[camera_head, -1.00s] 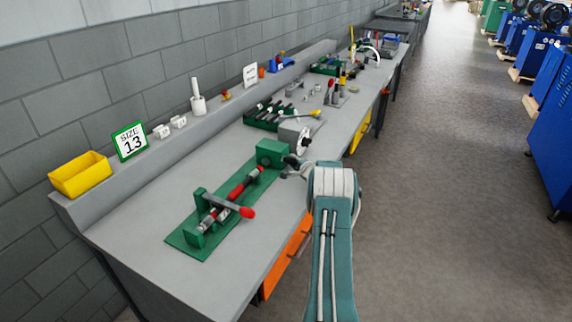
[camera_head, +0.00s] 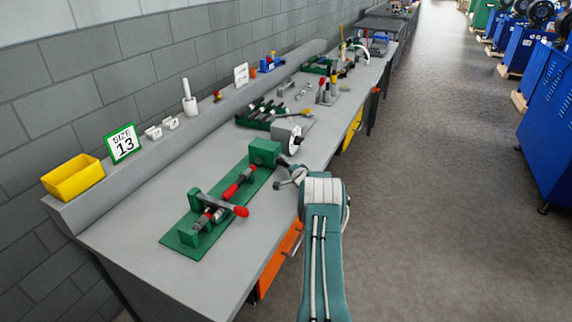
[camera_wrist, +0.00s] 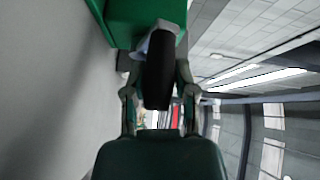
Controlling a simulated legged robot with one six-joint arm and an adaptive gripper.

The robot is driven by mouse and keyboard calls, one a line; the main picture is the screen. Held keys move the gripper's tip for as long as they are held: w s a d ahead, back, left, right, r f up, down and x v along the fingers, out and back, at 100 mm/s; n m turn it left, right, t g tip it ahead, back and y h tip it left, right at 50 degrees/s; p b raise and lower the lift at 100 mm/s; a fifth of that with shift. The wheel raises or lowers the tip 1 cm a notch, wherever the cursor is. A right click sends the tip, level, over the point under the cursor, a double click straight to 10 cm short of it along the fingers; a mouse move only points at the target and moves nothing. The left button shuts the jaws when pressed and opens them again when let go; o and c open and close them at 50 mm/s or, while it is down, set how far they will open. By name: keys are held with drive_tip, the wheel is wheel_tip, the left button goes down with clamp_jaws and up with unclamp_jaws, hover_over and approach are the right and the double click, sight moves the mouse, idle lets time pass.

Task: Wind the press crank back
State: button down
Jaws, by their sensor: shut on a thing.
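The press is a green fixture on a green base plate (camera_head: 186,243) on the grey bench. It has a green block (camera_head: 264,152) at its far end and a red-and-grey shaft (camera_head: 238,183) along the plate. A lever with a red knob (camera_head: 241,211) crosses its near end. My gripper (camera_head: 285,182) is beside the right face of the block, over the bench edge. In the wrist view my gripper (camera_wrist: 160,92) is shut on the black crank handle (camera_wrist: 159,70), just below the green block (camera_wrist: 145,18). The crank arm is mostly hidden.
A grey machine with a white dial (camera_head: 293,138) stands just behind the press. A green rack (camera_head: 262,113) of dark-handled tools lies beyond it. A yellow bin (camera_head: 72,178) and a "SIZE 13" sign (camera_head: 123,143) stand on the back ledge. The aisle at the right is clear.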

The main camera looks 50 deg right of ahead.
drive_tip(key=shift+a+f, duration=0.2)
drive_tip(key=shift+f, duration=0.2)
drive_tip(key=shift+c, duration=2)
unclamp_jaws()
drive_tip(key=shift+r, duration=0.1)
drive_tip(key=shift+s, duration=0.3)
drive_tip(key=v, duration=1.1)
drive_tip(key=shift+s, duration=0.15)
